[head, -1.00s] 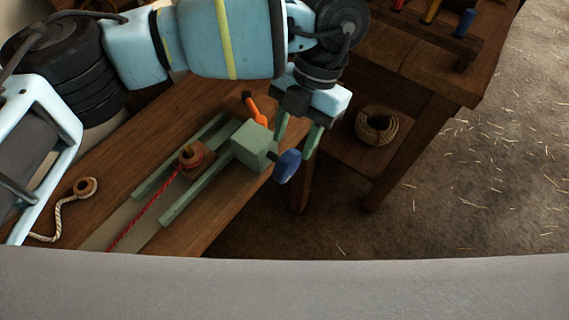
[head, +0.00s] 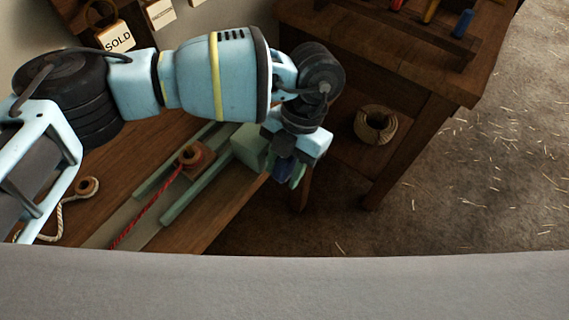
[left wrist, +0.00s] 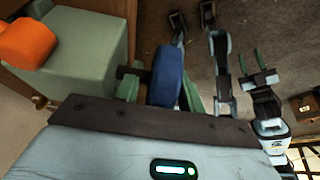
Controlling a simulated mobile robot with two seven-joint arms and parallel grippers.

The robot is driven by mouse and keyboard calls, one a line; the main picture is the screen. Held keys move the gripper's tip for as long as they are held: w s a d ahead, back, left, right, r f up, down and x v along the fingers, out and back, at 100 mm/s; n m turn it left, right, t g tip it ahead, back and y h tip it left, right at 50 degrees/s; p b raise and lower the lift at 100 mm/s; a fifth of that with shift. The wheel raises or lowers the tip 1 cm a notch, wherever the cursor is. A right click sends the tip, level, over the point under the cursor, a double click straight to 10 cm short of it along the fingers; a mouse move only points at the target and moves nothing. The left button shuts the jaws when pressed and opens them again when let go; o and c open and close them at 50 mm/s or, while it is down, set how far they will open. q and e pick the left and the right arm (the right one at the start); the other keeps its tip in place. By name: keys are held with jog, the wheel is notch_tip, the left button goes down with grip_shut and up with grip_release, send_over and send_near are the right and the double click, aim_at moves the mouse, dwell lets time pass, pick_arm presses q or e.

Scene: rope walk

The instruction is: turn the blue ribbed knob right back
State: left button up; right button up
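The blue ribbed knob (head: 283,168) sticks out from the end of the pale green block (head: 250,148) on the bench. In the left wrist view the knob (left wrist: 166,76) stands between the two green fingers of my left gripper (left wrist: 160,92), with a gap showing on its left side; the fingers look open around it. In the head view my left gripper (head: 291,170) is over the knob and partly hides it. My right gripper (left wrist: 251,62) shows small in the left wrist view, with its green fingers apart and nothing between them.
Green rails (head: 195,190) carry a wooden piece (head: 193,160) with red rope. A rope coil (head: 375,124) lies on the lower shelf of the wooden table (head: 420,75) at right. Straw-strewn floor is open beyond.

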pick_arm(q)
grip_shut()
pick_arm(e)
jog(key=shift+w, duration=0.1)
jog(key=shift+w+r, duration=0.1)
pick_arm(q)
jog(key=shift+r+t+h+p, duration=0.1)
jog(key=shift+t+h+p, duration=0.6)
jog(key=shift+t+p, duration=0.2)
jog(key=shift+t+h+p, duration=0.35)
jog(key=shift+t+h, duration=0.25)
jog(key=shift+t, duration=0.2)
jog(key=shift+f+t+h, duration=0.25)
jog(key=shift+t+h, duration=0.45)
jog(key=shift+t, duration=0.3)
pick_arm(e)
jog(key=shift+w+r, duration=0.25)
jog(key=shift+r, duration=0.9)
pick_arm(q)
jog(key=shift+w, duration=0.1)
jog(key=shift+o, duration=0.8)
grip_release()
